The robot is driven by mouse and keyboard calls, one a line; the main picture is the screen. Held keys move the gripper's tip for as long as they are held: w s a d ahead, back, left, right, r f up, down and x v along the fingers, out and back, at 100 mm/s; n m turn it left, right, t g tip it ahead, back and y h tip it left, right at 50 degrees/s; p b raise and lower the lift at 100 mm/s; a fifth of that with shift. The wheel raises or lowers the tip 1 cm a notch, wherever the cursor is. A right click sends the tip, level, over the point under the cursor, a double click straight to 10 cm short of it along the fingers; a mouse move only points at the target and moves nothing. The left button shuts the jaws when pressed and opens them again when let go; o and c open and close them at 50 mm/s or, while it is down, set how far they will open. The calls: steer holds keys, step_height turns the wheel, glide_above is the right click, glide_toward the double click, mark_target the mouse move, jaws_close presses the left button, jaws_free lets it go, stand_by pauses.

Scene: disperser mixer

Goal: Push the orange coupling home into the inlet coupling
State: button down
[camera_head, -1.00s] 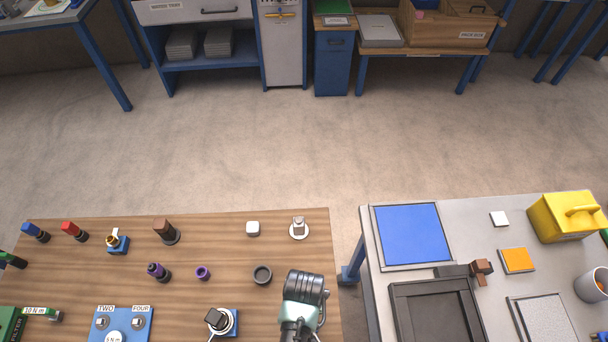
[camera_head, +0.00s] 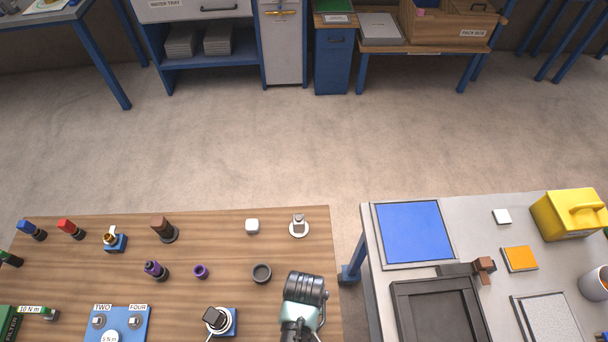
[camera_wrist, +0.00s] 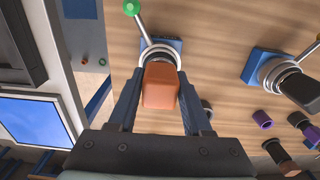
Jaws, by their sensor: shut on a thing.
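In the wrist view the orange coupling (camera_wrist: 160,92) is a rounded block between the two fingers of my gripper (camera_wrist: 160,76), which is shut on it. Just beyond it is the inlet coupling (camera_wrist: 145,52), a pale metal ring on a blue base with a rod ending in a green ball. The orange coupling's far end meets or overlaps the ring in the picture. I cannot tell how deep it sits, because the block hides the joint. In the head view my arm hides the gripper and both couplings.
A similar ring mount with a black part (camera_wrist: 300,88) stands to the right in the wrist view; it also shows in the head view (camera_head: 219,321). A dark round cup (camera_head: 261,273) and purple ring (camera_head: 201,271) lie nearby. A grey table (camera_head: 480,218) stands across a gap.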

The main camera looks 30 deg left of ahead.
steer(key=shift+f, duration=0.5)
steer(key=shift+c, duration=1.3)
jaws_free()
step_height(320, 180, up, 13)
steer(key=shift+b, duration=0.8)
